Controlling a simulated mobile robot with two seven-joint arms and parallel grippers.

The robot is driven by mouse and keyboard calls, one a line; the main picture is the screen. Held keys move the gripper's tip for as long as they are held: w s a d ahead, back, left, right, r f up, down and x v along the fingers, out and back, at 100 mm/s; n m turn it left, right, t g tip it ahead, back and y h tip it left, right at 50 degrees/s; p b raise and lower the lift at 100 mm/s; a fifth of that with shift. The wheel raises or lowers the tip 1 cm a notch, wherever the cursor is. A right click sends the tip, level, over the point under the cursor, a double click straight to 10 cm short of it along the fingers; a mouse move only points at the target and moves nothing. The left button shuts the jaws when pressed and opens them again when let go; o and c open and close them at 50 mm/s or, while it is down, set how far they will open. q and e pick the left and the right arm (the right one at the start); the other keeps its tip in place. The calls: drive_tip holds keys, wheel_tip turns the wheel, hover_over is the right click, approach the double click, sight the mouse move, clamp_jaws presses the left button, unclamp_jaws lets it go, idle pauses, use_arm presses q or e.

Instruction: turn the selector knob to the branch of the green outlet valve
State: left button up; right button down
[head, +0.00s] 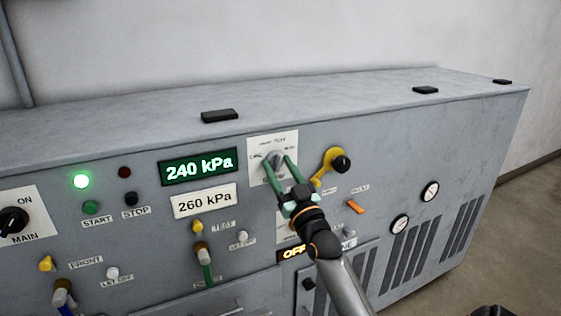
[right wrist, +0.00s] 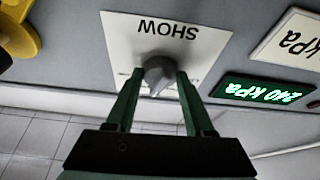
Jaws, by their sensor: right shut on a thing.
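A small grey knob (right wrist: 158,70) sits on a white plate (right wrist: 200,40) whose word SHOW appears upside down in the right wrist view. In the head view the plate (head: 287,144) is at the top middle of the panel. My right gripper (head: 279,166) has its two green fingers on either side of the knob and is shut on it. Its fingers also show in the right wrist view (right wrist: 157,88). The knob's pointing direction is hard to tell. A green handle (head: 207,270) with a brass-coloured top is lower left of the gripper. My left gripper is not in view.
Left of the plate are a green 240 kPa display (head: 198,167) and a white 260 kPa plate (head: 205,201). A yellow lever (head: 329,166) stands out close to the right of my gripper. A blue handle (head: 64,299) is at the lower left.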

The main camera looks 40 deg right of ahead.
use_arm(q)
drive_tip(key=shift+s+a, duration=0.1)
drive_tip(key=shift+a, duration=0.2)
use_arm(e)
drive_tip(key=shift+m, duration=0.4)
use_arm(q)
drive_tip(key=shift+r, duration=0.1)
use_arm(e)
drive_tip(key=shift+c, duration=1.4)
unclamp_jaws()
drive_tip(key=shift+h, duration=0.4)
use_arm(q)
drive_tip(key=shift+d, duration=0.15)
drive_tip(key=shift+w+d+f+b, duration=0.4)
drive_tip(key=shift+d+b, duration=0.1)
drive_tip(key=shift+b, duration=0.15)
use_arm(e)
drive_tip(key=v, duration=1.2)
drive_tip(key=shift+s, duration=0.3)
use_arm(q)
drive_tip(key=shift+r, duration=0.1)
use_arm(e)
drive_tip(key=shift+a, duration=0.15)
